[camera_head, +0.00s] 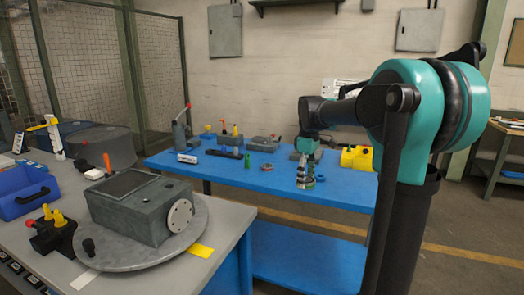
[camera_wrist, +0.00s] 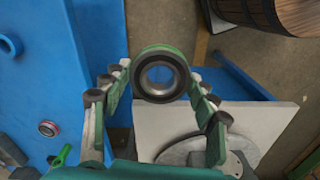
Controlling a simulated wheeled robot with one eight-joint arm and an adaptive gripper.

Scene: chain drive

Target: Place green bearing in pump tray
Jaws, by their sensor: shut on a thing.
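The green bearing (camera_wrist: 160,50) is a ring with a green outer edge, a dark face and a bright inner rim. It sits between the fingertips of my gripper (camera_wrist: 160,76) in the wrist view, and the fingers are shut on it from both sides. The bore faces the wrist camera. I cannot tell which thing is the pump tray.
A grey bench (camera_head: 225,225) with a turntable (camera_head: 150,255) and grey housing (camera_head: 140,205) stands nearer. A barrel (camera_wrist: 285,12) shows in the wrist view.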

